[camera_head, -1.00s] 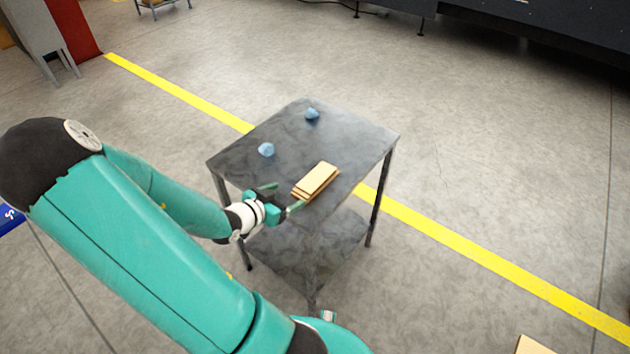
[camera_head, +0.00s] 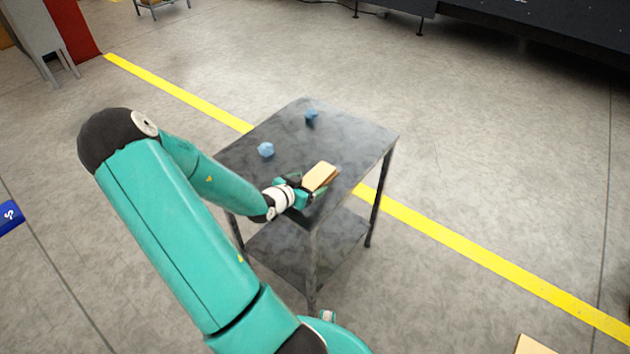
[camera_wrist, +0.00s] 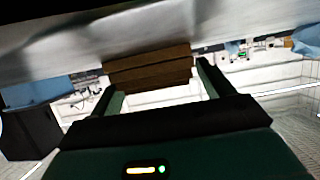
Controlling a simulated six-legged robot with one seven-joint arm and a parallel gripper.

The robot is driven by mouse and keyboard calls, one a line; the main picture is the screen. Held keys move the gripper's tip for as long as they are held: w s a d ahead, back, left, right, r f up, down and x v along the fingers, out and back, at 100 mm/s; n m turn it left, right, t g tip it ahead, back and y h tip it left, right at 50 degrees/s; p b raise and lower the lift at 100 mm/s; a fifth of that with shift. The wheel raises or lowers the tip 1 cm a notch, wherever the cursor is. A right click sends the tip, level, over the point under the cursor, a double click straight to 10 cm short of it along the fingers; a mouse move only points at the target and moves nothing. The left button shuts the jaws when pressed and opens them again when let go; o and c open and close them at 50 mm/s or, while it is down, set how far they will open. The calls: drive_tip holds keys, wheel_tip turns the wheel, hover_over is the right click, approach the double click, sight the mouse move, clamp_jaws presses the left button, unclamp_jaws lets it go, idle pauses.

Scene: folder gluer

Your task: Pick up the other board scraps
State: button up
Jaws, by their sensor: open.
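The tan board scraps (camera_head: 320,176) lie in a small stack near the front right edge of the grey table's top. In the wrist view the stack (camera_wrist: 150,70) looks brown and layered, and it sits between my two fingers. My gripper (camera_head: 310,190) is at the table's front edge, low beside the near end of the stack. Its fingers (camera_wrist: 155,78) are open, one on each side of the boards. Contact with the boards cannot be made out. Another tan board piece (camera_head: 531,346) shows on the floor, cut off by the bottom edge.
The metal table (camera_head: 365,135) has thin legs and a lower shelf. Two blue lumps, a nearer one (camera_head: 266,150) and a farther one (camera_head: 311,117), lie on its top. A yellow floor line (camera_head: 460,245) passes behind it.

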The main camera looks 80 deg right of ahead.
drive_tip(key=c, duration=1)
drive_tip(key=shift+c, duration=0.3)
drive_tip(key=shift+r, duration=0.15)
